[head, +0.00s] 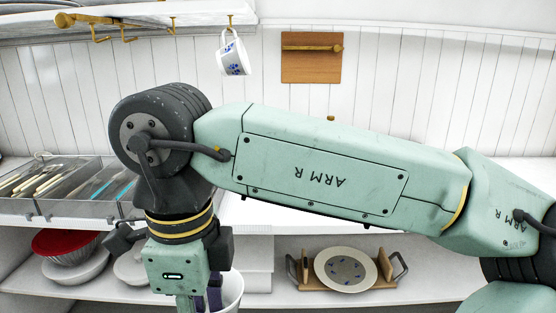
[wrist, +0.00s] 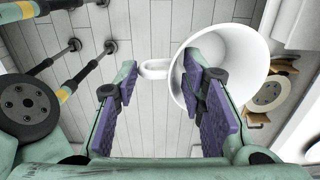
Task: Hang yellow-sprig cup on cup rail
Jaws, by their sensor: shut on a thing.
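My gripper (wrist: 150,62) points down, its purple-padded fingers shut on a plain-looking white cup (wrist: 240,50). In the wrist view the right finger overlaps the cup's open mouth, and the handle (wrist: 154,69) lies between the fingers. In the head view the cup (head: 233,290) shows only partly behind my gripper, low in front of the lower shelf. No yellow sprig shows on the visible surface. The brass cup rail (head: 85,19) with hooks is under the upper shelf at top left. A white cup with blue marks (head: 233,56) hangs from a hook at its right.
A grey cutlery tray (head: 85,207) is on the counter at left. Red and white bowls (head: 70,245) stand below it. A plate (head: 345,270) sits on a wooden tray with handles at lower right. A wooden board (head: 312,65) hangs on the wall. Some hooks are empty.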

